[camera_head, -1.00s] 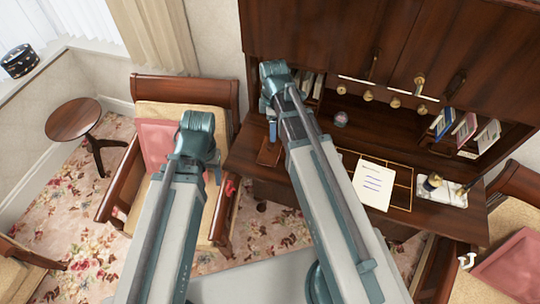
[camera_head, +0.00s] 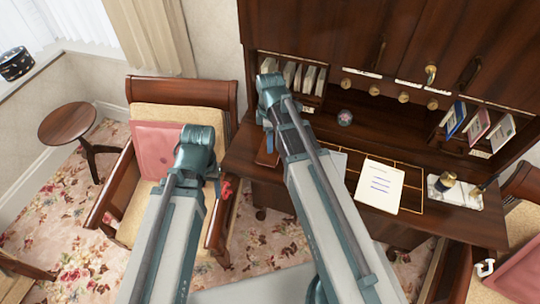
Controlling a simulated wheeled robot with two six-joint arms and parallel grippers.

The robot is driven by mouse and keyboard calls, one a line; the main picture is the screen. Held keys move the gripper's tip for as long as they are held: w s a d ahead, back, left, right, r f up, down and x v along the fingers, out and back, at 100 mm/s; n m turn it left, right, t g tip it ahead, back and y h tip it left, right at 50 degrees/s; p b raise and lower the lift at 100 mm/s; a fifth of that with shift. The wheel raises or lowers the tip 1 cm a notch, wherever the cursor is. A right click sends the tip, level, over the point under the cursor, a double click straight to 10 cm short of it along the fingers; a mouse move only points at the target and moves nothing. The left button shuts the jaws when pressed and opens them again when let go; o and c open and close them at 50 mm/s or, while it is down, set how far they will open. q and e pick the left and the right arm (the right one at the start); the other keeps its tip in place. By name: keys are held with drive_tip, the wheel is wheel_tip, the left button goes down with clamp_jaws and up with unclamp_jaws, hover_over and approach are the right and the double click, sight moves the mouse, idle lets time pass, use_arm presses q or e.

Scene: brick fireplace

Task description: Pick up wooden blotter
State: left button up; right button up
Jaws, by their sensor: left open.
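A small reddish-brown flat object (camera_head: 267,152) lies at the left end of the desk and may be the wooden blotter; my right arm partly hides it. My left gripper (camera_head: 217,180) is open, with its wrist hiding most of it. It hangs over the armchair's right side, left of the desk and apart from the brown object. My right gripper (camera_head: 269,130) points down above the desk's left end, close to the brown object. The wrist and arm hide its jaws, so I cannot tell their state or any contact.
The desk (camera_head: 330,140) holds a paper sheet (camera_head: 380,184), a pen stand (camera_head: 455,192), a small round object (camera_head: 345,117) and several books. Its cabinet (camera_head: 400,40) rises behind. An armchair (camera_head: 180,90) stands left, with a round table (camera_head: 68,123) farther left.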

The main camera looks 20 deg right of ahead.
drive_tip(key=shift+f+b, duration=0.3)
drive_tip(key=shift+f, duration=0.45)
drive_tip(key=shift+r, duration=0.1)
clamp_jaws()
idle(0.8)
